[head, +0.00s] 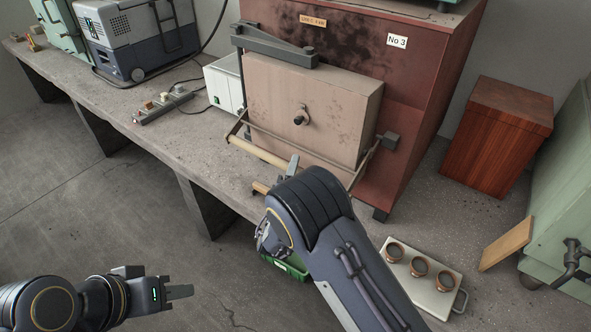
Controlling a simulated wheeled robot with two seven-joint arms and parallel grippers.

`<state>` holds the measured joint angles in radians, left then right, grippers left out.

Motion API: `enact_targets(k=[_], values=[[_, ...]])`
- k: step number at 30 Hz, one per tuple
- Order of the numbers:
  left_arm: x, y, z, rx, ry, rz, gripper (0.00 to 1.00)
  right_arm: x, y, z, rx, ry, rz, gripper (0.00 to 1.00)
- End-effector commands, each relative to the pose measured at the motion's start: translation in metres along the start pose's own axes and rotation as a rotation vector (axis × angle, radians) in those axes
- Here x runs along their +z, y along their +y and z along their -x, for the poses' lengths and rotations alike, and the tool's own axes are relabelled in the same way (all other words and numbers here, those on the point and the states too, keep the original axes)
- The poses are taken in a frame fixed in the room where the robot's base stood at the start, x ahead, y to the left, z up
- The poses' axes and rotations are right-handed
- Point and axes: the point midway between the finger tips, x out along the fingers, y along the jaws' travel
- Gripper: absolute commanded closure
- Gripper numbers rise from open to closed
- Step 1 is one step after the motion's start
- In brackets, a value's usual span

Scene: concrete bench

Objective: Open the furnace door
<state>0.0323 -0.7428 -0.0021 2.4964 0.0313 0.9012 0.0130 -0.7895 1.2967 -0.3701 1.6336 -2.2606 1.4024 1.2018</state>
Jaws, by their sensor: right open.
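The furnace (425,85) is a large red-brown cabinet marked "No 3" on the bench. Its door (345,115) is a thick tan block with a small round fitting in the middle, and it looks closed against the front. A pale bar handle (262,153) on metal side arms runs across the lower front of the door; its right part is hidden behind my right arm. My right gripper (292,166) is mostly hidden by its own arm; a grey finger shows close to the handle, contact unclear. My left gripper (180,292) is low at the left, away from the furnace.
A white box (224,84) and a power strip (163,103) sit left of the furnace. A wooden box (497,135) stands right.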

Motion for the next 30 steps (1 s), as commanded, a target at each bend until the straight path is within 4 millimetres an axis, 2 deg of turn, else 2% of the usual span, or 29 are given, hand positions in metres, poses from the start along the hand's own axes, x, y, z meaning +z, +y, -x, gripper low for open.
enact_targets(k=[3, 14, 22, 30], values=[[0.0, 0.0, 0.0, 0.0, 0.0, 0.0, 0.64, 0.0, 0.0, 0.0, 0.0, 0.0, 0.0, 0.54], [0.0, 0.0, 0.0, 0.0, 0.0, 0.0, 0.64, 0.0, 0.0, 0.001, -0.001, 0.0, 0.0, 1.0], [0.0, 0.0, -0.001, 0.0, 0.0, 0.0, 0.64, 0.0, 0.004, 0.001, -0.024, -0.003, -0.012, 1.0], [0.004, -0.004, -0.008, 0.0, 0.0, 0.0, 0.64, -0.001, 0.034, 0.005, -0.237, -0.005, -0.108, 1.0]])
